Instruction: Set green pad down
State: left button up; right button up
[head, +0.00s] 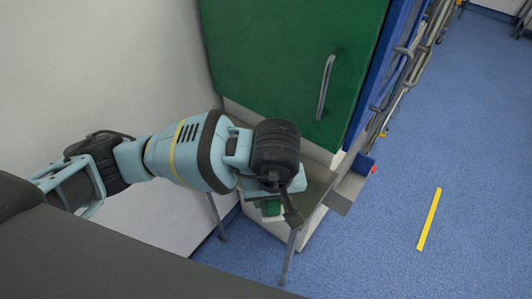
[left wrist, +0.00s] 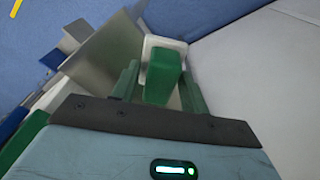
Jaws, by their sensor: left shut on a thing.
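The green pad (head: 271,208) shows as a small green block just below my left gripper (head: 279,205) in the head view. In the left wrist view the green pad (left wrist: 163,75) sits between the fingers of my left gripper (left wrist: 160,85), which is shut on it. A white piece (left wrist: 158,43) shows around and behind the pad's far end; I cannot tell whether it is part of the pad. The gripper is over the front part of a small grey metal table (head: 318,183). Whether the pad touches the table is hidden. My right gripper is not in view.
A green cabinet door (head: 285,60) with a metal handle (head: 325,87) stands behind the table. A white wall (head: 100,70) is close on the left. Blue floor (head: 470,130) with a yellow strip (head: 429,219) is open on the right. Metal rails (head: 400,75) run along the cabinet's right side.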

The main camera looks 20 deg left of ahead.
pick_arm(q)
jog(key=shift+r, duration=0.1)
jog(key=w+a, duration=0.2)
jog(key=w, duration=0.2)
jog(key=w+a+f, duration=0.1)
jog(key=w+a, duration=0.1)
jog(key=w, duration=0.3)
jog(key=w+a, duration=0.2)
jog(key=w, duration=0.2)
jog(key=shift+w+a+f+p, duration=0.15)
jog(key=shift+a+f+p, duration=0.05)
jog(key=shift+a+p, duration=0.1)
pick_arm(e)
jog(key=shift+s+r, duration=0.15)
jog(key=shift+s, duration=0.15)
pick_arm(q)
jog(key=shift+w+a, duration=0.1)
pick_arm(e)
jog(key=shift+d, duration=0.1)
pick_arm(q)
jog(key=shift+w+a, duration=0.1)
jog(key=shift+w, duration=0.15)
notch_tip(320, 180, down, 3)
jog(key=shift+f, duration=0.25)
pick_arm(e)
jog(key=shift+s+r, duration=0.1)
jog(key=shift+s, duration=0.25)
pick_arm(q)
jog(key=shift+f, duration=0.1)
